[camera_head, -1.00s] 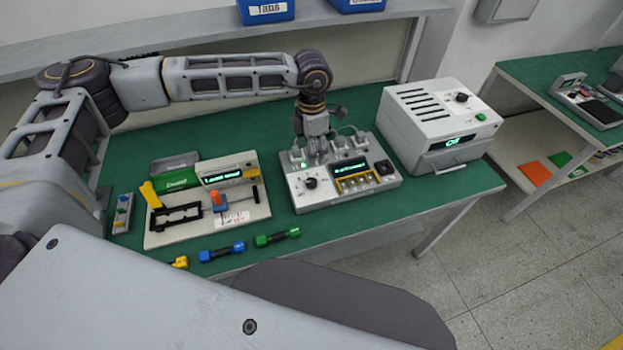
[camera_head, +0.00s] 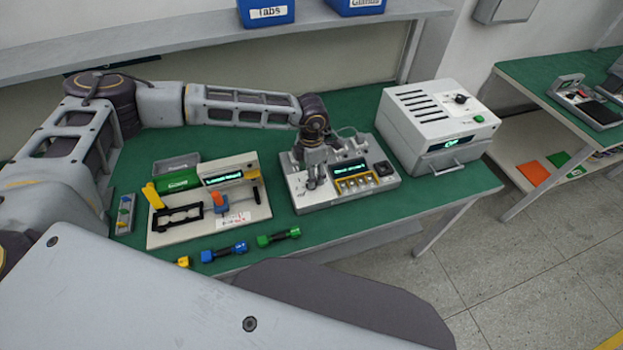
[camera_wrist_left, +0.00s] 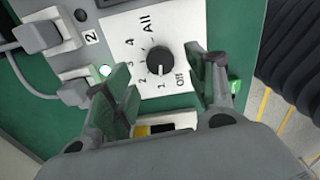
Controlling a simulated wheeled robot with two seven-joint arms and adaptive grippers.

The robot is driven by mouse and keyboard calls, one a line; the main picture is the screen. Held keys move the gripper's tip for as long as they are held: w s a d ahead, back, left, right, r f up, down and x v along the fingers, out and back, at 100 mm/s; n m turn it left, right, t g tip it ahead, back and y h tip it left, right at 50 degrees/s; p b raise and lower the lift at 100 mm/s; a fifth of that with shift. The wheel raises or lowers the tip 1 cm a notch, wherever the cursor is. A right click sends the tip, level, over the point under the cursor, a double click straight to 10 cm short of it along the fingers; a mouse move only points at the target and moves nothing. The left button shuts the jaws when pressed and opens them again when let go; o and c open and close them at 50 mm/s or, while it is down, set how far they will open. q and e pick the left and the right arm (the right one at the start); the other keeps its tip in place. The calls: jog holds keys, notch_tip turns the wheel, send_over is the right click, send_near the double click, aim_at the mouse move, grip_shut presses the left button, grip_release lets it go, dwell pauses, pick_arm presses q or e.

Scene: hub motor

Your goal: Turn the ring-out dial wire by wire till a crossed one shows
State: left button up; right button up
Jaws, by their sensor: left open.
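The ring-out tester (camera_head: 300,203) is a pale grey box on the green bench, with a lit display (camera_head: 350,169) whose small text I cannot read surely. Its black round dial (camera_wrist_left: 160,60) shows in the left wrist view, on a white plate marked Off, 1, 2, 3, 4 and All. The dial's white mark appears to point at 1. My left gripper (camera_head: 314,186) is over the tester's left part and hides the dial in the head view. In the left wrist view its fingers (camera_wrist_left: 168,92) are open, with the dial between and beyond their tips, apparently not touched.
A white oven-like box (camera_head: 430,115) stands right of the tester. A fixture board (camera_head: 165,235) lies to the left, with blue (camera_head: 223,251) and green (camera_head: 278,238) tools in front.

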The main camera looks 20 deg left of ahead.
pick_arm(q)
jog(key=shift+f, duration=2.05)
jog(key=shift+c, duration=1)
jog(key=c, duration=0.8)
jog(key=shift+c, duration=0.2)
